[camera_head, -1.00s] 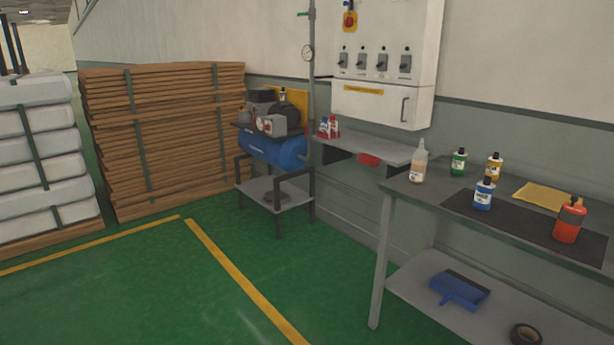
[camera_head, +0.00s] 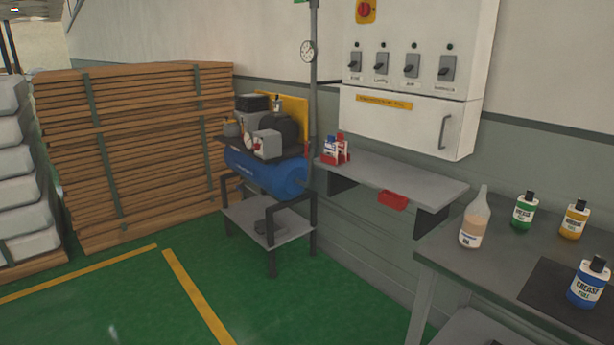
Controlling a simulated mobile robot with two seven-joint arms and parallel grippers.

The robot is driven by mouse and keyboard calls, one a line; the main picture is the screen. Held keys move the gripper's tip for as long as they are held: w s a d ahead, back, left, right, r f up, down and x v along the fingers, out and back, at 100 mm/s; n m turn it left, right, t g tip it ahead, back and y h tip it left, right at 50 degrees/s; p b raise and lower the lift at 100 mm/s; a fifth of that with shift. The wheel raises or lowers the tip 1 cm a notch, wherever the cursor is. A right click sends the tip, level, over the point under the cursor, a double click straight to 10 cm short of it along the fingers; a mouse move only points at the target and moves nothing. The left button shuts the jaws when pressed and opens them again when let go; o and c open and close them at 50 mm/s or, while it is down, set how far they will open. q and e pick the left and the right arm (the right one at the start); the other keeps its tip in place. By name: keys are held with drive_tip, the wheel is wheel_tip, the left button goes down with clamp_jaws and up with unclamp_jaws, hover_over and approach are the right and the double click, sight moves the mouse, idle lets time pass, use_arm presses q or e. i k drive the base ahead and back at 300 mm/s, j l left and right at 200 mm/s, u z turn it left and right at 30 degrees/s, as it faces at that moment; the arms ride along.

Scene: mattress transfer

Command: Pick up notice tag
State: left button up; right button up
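No gripper of mine is in view. Small upright red, white and blue items (camera_head: 335,150) stand at the left end of a grey wall shelf (camera_head: 400,178); they may be tags or packets, but are too small to identify. A red object (camera_head: 392,200) sits below the shelf's front edge. A white control cabinet (camera_head: 405,120) above the shelf has several switches, a red knob on a yellow plate, a yellow label strip and a handled lower door that looks shut. I cannot single out a notice tag for certain.
A workbench (camera_head: 490,268) at the right holds several bottles, one of them a blue grease bottle (camera_head: 588,284). A blue compressor (camera_head: 265,172) stands on a frame left of the shelf. Stacked boards (camera_head: 140,150) stand at the left. Green floor (camera_head: 110,300) in front is clear.

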sight(331, 148)
drive_tip(key=i, duration=1.65)
drive_tip(key=i+z, duration=0.15)
drive_tip(key=i, duration=0.6)
drive_tip(key=i+j+z, duration=0.1)
drive_tip(key=i+j, duration=0.15)
drive_tip(key=i, duration=0.5)
drive_tip(key=z, duration=1.3)
drive_tip(key=i+j, duration=0.05)
